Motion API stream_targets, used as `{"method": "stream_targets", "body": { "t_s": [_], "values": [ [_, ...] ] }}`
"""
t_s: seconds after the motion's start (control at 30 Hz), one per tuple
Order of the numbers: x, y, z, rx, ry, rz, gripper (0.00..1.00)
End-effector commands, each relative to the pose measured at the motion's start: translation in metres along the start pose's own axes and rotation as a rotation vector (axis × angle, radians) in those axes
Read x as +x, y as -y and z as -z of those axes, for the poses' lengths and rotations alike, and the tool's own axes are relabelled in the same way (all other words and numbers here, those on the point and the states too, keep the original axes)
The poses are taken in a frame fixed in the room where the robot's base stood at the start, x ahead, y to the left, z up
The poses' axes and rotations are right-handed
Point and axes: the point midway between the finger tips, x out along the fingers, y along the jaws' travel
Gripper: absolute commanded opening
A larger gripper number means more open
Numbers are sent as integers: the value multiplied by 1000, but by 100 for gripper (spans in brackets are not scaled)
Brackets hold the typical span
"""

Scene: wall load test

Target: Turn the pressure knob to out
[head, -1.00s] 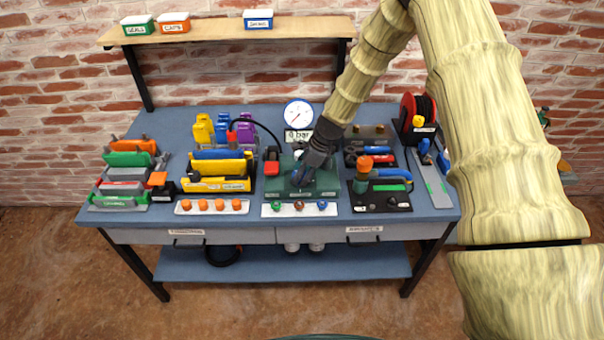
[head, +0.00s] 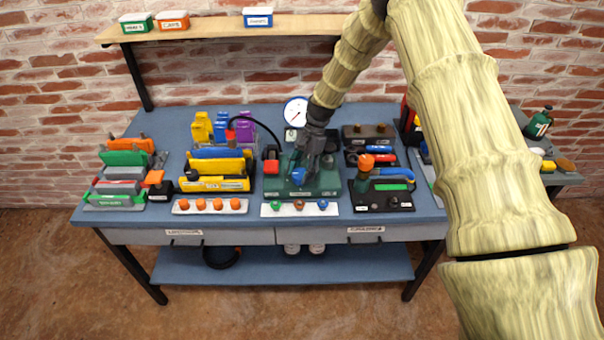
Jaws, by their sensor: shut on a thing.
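The green test block (head: 322,189) sits near the middle of the blue bench. A blue knob (head: 298,176) shows on its front left part, at the tips of my gripper (head: 302,170). My gripper points down and is shut on this blue knob. Its fingers hide part of the knob, and any marking for its position is too small to read.
A white strip with coloured plugs (head: 268,210) lies in front of the block. Yellow blocks (head: 215,172) stand left; a black fixture with an orange-topped handle (head: 383,199) stands close right. A black hose (head: 262,127) arcs behind. My arm covers the bench's right side.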

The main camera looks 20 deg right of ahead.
Motion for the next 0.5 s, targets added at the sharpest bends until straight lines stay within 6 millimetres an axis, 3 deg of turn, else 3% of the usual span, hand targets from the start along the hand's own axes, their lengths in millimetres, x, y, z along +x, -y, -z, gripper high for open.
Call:
{"method": "stream_targets", "body": {
  "t_s": [0.5],
  "values": [
    [2,3,0,-453,-2,-188,26]
  ]
}}
